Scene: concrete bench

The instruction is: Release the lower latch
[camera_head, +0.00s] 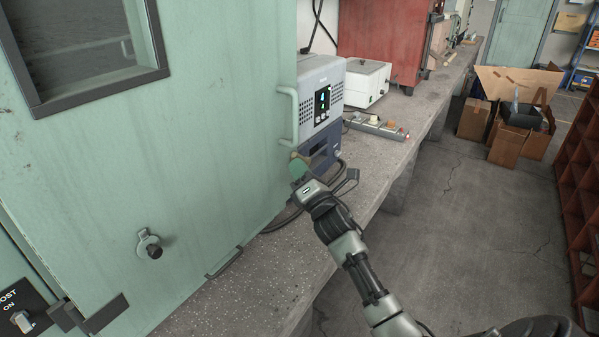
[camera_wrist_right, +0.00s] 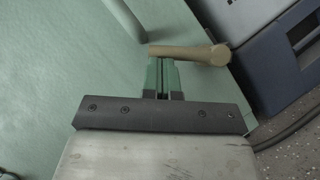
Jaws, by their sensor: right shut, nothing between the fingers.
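A tan latch lever (camera_head: 294,156) is at the right edge of the pale green door (camera_head: 200,120), below the vertical door handle (camera_head: 287,120). In the right wrist view the lever (camera_wrist_right: 195,53) lies crosswise, its round end to the right. My right gripper (camera_head: 299,167) is shut and empty, its green fingertips (camera_wrist_right: 163,66) right at the lever. They look to be against it, but I cannot tell whether they touch. A round fitting with a black knob (camera_head: 153,251) sits lower left on the door. My left gripper is not in view.
A grey-blue device (camera_head: 322,95) stands on the concrete bench (camera_head: 285,285), close behind the gripper. A white box (camera_head: 367,82) and a power strip (camera_head: 376,126) are further back. A dark cable runs on the bench near the door. Open floor lies right of the bench.

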